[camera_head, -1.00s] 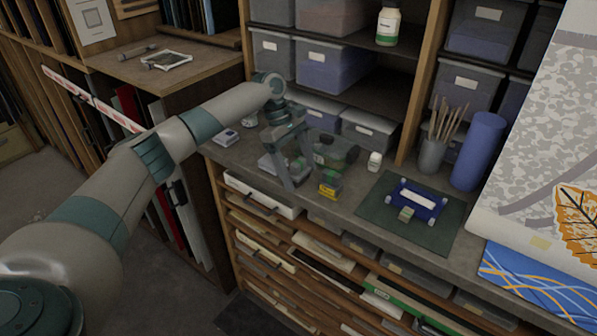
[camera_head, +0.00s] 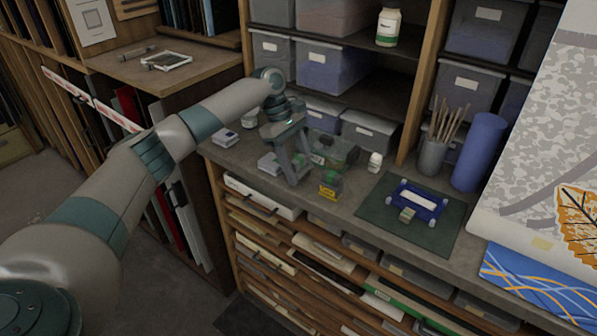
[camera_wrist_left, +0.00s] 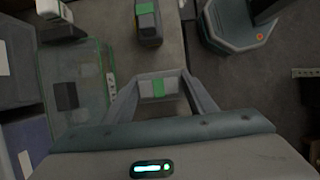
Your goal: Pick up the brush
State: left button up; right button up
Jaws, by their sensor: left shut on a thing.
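My left gripper (camera_head: 298,176) is low over the counter, left of a yellow-and-green box. In the left wrist view its fingers (camera_wrist_left: 160,88) are shut on a small grey block with a green band (camera_wrist_left: 158,87). I cannot tell whether this block is part of a brush. Several thin brush-like sticks (camera_head: 446,120) stand upright in a grey cup (camera_head: 432,157) at the back right, well away from the gripper. My right gripper is not in view.
A clear green-tinted box (camera_head: 340,151) stands just right of the gripper. The yellow-and-green box (camera_head: 330,187) is near the counter's front edge. A dark green mat (camera_head: 440,236) with a blue frame (camera_head: 419,197), a white bottle (camera_head: 375,162) and a blue cylinder (camera_head: 478,152) are further right.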

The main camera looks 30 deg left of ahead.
pick_arm(q)
notch_tip(320, 180, up, 2)
jog(key=shift+w+r+b, duration=0.1)
jog(key=shift+r+b, duration=0.05)
jog(key=shift+b, duration=0.4)
jog(key=s+d+r+b, duration=0.3)
jog(key=s+d+r, duration=0.4)
jog(key=d, duration=0.2)
jog(key=shift+d+r, duration=0.25)
jog(key=o, duration=0.5)
jog(key=c, duration=0.4)
